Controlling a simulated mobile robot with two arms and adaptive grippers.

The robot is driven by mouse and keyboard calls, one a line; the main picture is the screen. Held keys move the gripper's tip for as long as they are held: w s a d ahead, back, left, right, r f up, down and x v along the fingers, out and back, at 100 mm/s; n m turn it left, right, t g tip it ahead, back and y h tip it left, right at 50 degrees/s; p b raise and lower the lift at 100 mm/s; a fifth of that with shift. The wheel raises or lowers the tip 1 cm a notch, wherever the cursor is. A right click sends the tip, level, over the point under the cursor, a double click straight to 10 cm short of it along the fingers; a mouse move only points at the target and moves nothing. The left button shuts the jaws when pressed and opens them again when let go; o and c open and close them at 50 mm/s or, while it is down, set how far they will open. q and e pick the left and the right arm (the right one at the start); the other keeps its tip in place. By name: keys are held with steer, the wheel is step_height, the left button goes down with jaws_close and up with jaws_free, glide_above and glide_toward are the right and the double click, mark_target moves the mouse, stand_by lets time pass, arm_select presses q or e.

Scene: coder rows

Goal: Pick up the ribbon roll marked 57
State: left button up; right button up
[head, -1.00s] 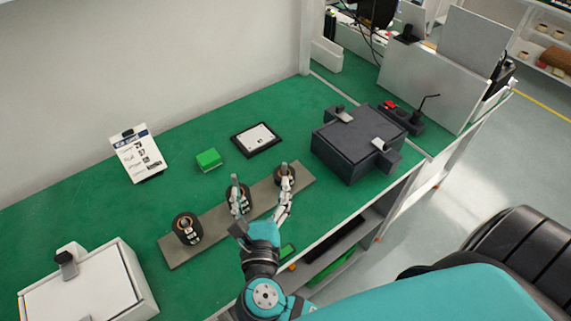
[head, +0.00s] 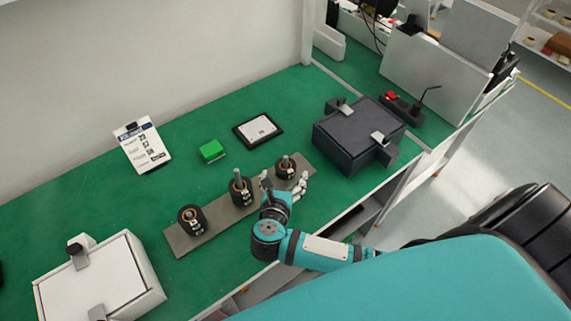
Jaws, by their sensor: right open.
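Three dark ribbon rolls stand on pegs in a row on a grey board (head: 215,226): the left roll (head: 191,221), the middle roll (head: 242,194) and the right roll (head: 285,167). Each has a small white label, and the numbers are too small to read, so I cannot tell which is 57. My right gripper (head: 284,176) is open and empty on the near side of the right roll. One finger is to the roll's left, towards the middle roll, and the other is to its right. I cannot tell whether they touch it. My left gripper is not in view.
A dark box (head: 352,143) stands right of the board and a white box (head: 100,288) at the lower left.

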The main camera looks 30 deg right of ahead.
mark_target(285, 168)
steer(key=shift+w+d+p, duration=0.3)
steer(key=shift+w+d, duration=0.05)
steer(key=shift+w, duration=0.15)
steer(key=p+x, duration=0.1)
steer(key=x, duration=0.3)
steer(key=shift+w+f+p, duration=0.15)
steer(key=shift+w+p, duration=0.15)
steer(key=shift+p, duration=0.1)
steer(key=shift+s, duration=0.1)
steer(key=shift+c, duration=1.1)
steer(key=c, duration=1)
steer(key=shift+c, duration=0.2)
